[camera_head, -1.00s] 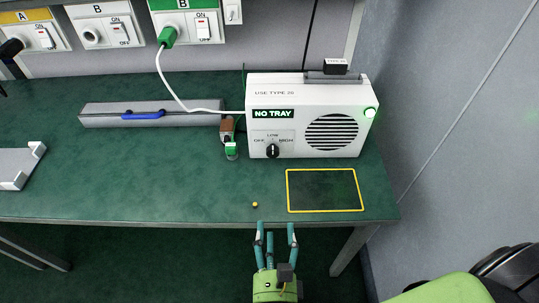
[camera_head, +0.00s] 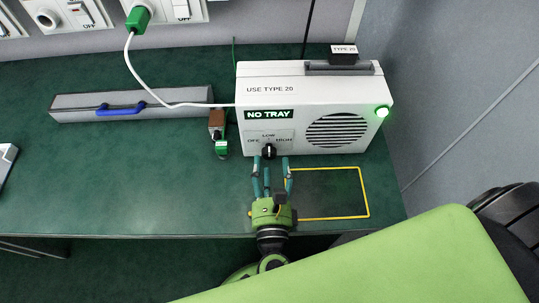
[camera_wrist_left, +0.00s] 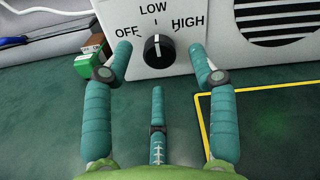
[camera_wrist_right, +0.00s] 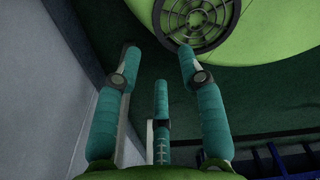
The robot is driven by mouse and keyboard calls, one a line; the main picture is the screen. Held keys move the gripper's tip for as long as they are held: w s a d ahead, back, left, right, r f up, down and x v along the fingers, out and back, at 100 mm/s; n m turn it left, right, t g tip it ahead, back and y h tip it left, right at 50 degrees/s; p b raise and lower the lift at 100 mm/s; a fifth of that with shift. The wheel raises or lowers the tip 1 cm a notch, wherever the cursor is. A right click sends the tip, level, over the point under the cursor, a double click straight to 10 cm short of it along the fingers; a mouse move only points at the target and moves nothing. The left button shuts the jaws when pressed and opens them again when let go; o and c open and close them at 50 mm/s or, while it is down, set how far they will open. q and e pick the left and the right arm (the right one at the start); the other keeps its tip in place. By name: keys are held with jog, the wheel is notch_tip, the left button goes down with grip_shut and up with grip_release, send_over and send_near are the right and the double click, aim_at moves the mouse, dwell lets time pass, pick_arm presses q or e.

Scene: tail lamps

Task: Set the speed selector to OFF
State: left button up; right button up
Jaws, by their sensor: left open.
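The speed selector (camera_head: 269,151) is a black knob on the front of a white box (camera_head: 330,90). In the left wrist view the knob (camera_wrist_left: 158,48) has a white mark pointing up toward LOW, with OFF to its left and HIGH to its right. My left gripper (camera_head: 271,163) is open just in front of the knob. In the left wrist view its fingertips (camera_wrist_left: 165,50) stand on either side of the knob, apart from it as far as I can tell. My right gripper (camera_wrist_right: 158,48) is open and empty, away from the box.
The box display reads NO TRAY, and a green light (camera_head: 382,112) glows at its side. A yellow outline (camera_head: 366,190) marks the bench at right. A brown and green item (camera_head: 219,133) and a grey case (camera_head: 75,108) lie left of the box. A white cable (camera_head: 140,80) runs to a socket.

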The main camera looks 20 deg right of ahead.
aim_at(269, 151)
pick_arm(q)
jog(key=shift+x, duration=0.8)
jog(key=shift+w+d, duration=0.1)
jog(key=shift+w, duration=0.4)
jog(key=c, duration=1.1)
jog(key=shift+c, duration=0.2)
pick_arm(e)
jog(key=shift+w+d+r, duration=0.1)
jog(key=shift+w+d, duration=0.1)
jog(key=shift+w, duration=0.3)
jog(key=shift+w+d+r, duration=0.1)
jog(key=shift+w+d, duration=0.05)
jog(key=shift+w, duration=0.35)
jog(key=shift+s, duration=0.1)
